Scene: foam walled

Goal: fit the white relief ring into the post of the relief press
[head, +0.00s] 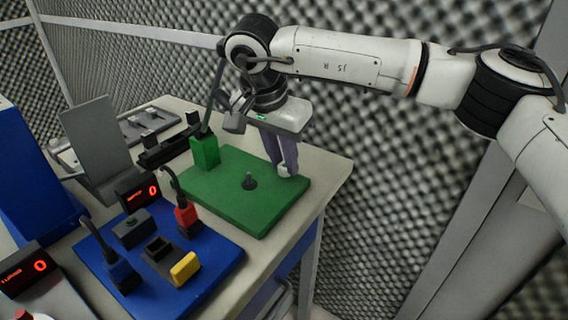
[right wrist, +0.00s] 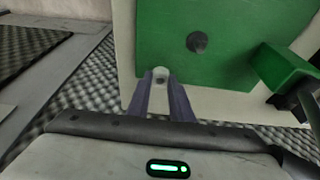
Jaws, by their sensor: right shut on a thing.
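The white relief ring (head: 285,171) is small and pale, between the fingertips of my right gripper (head: 284,158). It also shows in the right wrist view (right wrist: 160,75), pinched by the two purple-grey fingers. The relief press is a green base plate (head: 222,199) with a short dark post (head: 249,181) near its middle. In the right wrist view the post (right wrist: 197,42) stands ahead and to the right of the ring. The ring is apart from the post, over the plate's edge region; its height above the plate is hard to tell. My left gripper is out of view.
A green block (head: 204,152) with a dark cable stands at the plate's far left corner. A blue board (head: 213,262) with dark blocks, a red block (head: 187,217) and a yellow block (head: 185,268) lies at the front left. The table's right edge is close to the plate.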

